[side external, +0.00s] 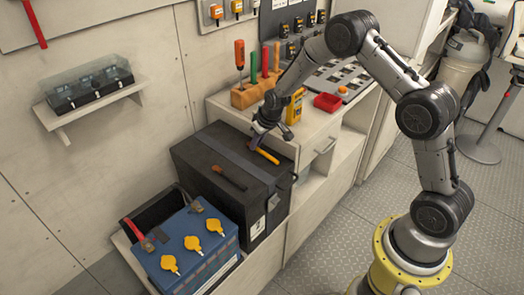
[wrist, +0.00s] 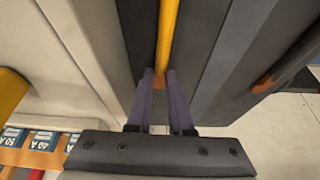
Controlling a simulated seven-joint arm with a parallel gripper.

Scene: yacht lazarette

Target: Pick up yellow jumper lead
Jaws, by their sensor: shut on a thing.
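The yellow jumper lead (side external: 269,156) is at the top of the large black box (side external: 205,150) in the side view. In the wrist view the lead (wrist: 168,32) runs as a straight yellow rod from the top edge down to my fingertips. My gripper (side external: 257,142) reaches down over the box's back right part. Its purple fingers are shut on the lead's near end, also seen in the wrist view (wrist: 160,76). The fingers hide part of that end. I cannot tell whether the lead touches the lid.
A dark lead with an orange-brown end (side external: 229,178) lies on the black box. A blue battery (side external: 190,245) with several yellow knobs stands in front. Behind are a wooden tool block (side external: 250,96), a yellow meter (side external: 295,106) and a red tray (side external: 327,102).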

